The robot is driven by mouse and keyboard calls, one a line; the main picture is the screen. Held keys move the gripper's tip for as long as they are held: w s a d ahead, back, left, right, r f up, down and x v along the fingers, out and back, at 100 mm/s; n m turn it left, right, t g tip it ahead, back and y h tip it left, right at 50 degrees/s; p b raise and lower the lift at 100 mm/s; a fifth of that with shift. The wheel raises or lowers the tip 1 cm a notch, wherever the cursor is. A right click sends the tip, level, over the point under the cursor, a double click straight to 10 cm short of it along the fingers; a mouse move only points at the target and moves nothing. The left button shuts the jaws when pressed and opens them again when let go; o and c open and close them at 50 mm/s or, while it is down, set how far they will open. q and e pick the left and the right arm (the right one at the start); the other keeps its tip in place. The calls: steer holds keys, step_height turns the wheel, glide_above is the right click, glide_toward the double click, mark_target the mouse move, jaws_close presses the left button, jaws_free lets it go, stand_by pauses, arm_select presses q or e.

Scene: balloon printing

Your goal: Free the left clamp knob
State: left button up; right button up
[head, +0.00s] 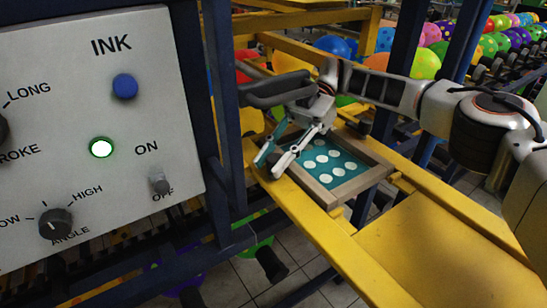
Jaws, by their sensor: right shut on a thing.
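My right gripper (267,169) is at the left end of a wooden-framed screen (373,176), just above the yellow rail. Its fingers point down and to the left. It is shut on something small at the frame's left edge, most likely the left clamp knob. The knob itself is hidden by the fingers and too small to make out. The screen has a teal mesh with several white ovals and lies on the yellow rails. My left gripper is not in view.
A grey control panel (75,95) with an INK button (125,86), a lit green lamp (101,147) and dials fills the left. A dark blue post (222,100) stands between panel and gripper. Balloons (425,63) line the back. A yellow plate (440,255) lies front right.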

steer(key=o, duration=1.1)
steer(key=shift+o, duration=0.2)
steer(key=shift+m+y, duration=0.3)
